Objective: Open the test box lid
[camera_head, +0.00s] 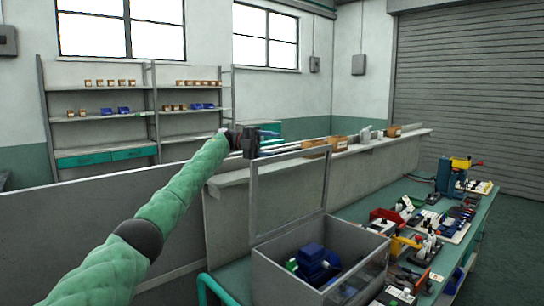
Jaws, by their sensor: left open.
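The test box (268,277) is a grey box on the green bench in the lower middle of the head view. Its framed clear lid (253,200) stands raised, nearly upright, along the back of the box, so the top is open. A blue part (316,262) with dark pieces lies inside. My left gripper (268,138) is open, above and behind the top edge of the lid in the picture. I see nothing between its fingers and cannot tell whether it touches the lid frame. My right gripper is out of view.
The green bench (420,195) runs back to the right, with several tools, trays and a blue and yellow press (447,175). A grey ledge (370,148) behind it holds small boxes. Shelves (100,118) stand at the far wall. Space above the bench is free.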

